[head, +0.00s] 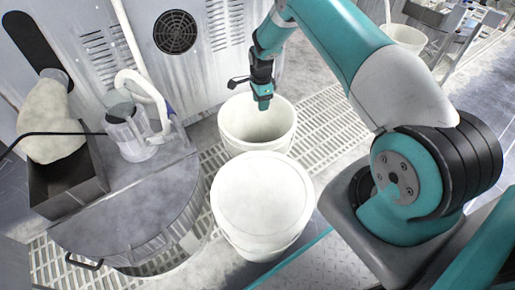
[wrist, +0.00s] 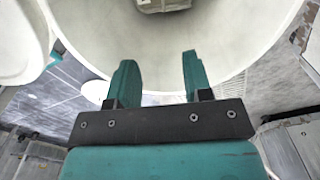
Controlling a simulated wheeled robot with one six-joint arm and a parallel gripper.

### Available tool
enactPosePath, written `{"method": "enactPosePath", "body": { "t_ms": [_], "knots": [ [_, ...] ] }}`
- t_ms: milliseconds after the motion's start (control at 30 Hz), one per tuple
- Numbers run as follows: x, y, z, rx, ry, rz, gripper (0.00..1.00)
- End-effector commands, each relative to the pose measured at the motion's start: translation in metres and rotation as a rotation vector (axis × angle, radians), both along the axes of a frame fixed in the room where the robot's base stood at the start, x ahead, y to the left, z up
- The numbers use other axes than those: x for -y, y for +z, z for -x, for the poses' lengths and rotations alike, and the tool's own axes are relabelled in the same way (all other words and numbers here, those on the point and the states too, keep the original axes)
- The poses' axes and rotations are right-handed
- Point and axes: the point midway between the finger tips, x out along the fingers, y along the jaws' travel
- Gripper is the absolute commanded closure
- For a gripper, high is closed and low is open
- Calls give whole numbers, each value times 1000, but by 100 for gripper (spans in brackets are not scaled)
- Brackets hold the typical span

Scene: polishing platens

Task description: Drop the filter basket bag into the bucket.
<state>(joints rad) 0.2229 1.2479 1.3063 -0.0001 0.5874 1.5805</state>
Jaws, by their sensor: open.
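The open white bucket (head: 281,125) stands behind a lidded one. My gripper (head: 263,104) is over its mouth, pointing down. In the wrist view the two teal fingers of my gripper (wrist: 158,72) are apart with nothing between them, and the pale inner wall of the bucket (wrist: 245,30) lies beyond them. A small greyish-beige thing (wrist: 163,5) shows inside the bucket at the top edge, cut off by the frame. It may be the filter basket bag, but I cannot tell for sure. The head view does not show the bucket's floor.
A lidded white bucket (head: 262,195) stands directly in front. At left a cream bag (head: 50,122) hangs from a pipe over a dark box (head: 72,185). A clear canister with a hose (head: 127,135) stands on the machine top. Floor grating (head: 330,120) is clear at right.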

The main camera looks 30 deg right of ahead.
Motion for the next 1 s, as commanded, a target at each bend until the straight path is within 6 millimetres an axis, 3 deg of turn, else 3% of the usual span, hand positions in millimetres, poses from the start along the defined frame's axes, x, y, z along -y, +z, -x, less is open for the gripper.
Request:
{"method": "enactPosePath", "body": {
  "t_ms": [233, 700, 1000],
  "knots": [
    [0, 26, -1, 3, 0, 1, 54],
    [0, 141, -1, 3, 0, 1, 54],
    [0, 173, 0, 1, 0, 0, 54]
  ]
}}
